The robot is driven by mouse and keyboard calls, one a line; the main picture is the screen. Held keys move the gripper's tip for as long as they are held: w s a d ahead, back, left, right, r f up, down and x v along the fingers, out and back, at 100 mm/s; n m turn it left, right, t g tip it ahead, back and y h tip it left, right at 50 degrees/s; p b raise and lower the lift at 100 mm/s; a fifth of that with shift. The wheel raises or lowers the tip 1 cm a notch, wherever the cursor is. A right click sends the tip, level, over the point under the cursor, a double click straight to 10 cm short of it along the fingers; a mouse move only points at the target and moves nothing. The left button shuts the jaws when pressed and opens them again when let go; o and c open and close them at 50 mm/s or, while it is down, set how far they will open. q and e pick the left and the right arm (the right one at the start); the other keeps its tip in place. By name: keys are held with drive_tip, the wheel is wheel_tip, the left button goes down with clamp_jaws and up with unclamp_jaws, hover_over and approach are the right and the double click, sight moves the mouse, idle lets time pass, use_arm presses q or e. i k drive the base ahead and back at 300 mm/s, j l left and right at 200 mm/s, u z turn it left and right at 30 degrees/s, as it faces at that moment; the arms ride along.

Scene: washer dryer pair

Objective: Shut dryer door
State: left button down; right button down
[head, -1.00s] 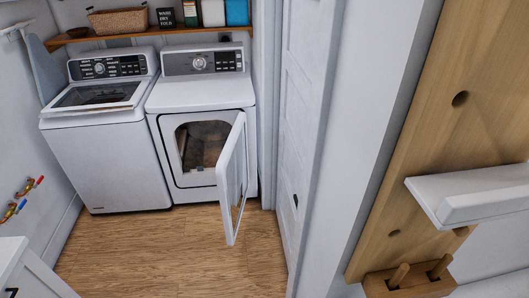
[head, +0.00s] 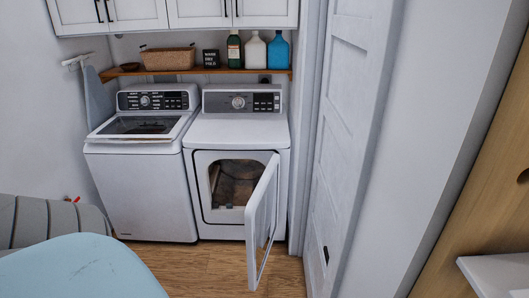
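The white dryer (head: 240,132) stands on the right of the pair against the back wall. Its door (head: 262,222) is hinged on the right side and stands wide open, swung out toward me. Neither of my grippers is in the head view.
A white top-load washer (head: 145,190) stands left of the dryer. A white panelled room door (head: 340,130) stands to the right. A light blue rounded surface (head: 80,270) and a grey ribbed thing (head: 45,218) fill the lower left. Wood floor (head: 205,265) is free before the machines.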

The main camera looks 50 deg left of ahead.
sight(261, 213)
drive_tip(key=j, duration=0.95)
drive_tip(key=i+j, duration=0.1)
drive_tip(key=j, duration=0.85)
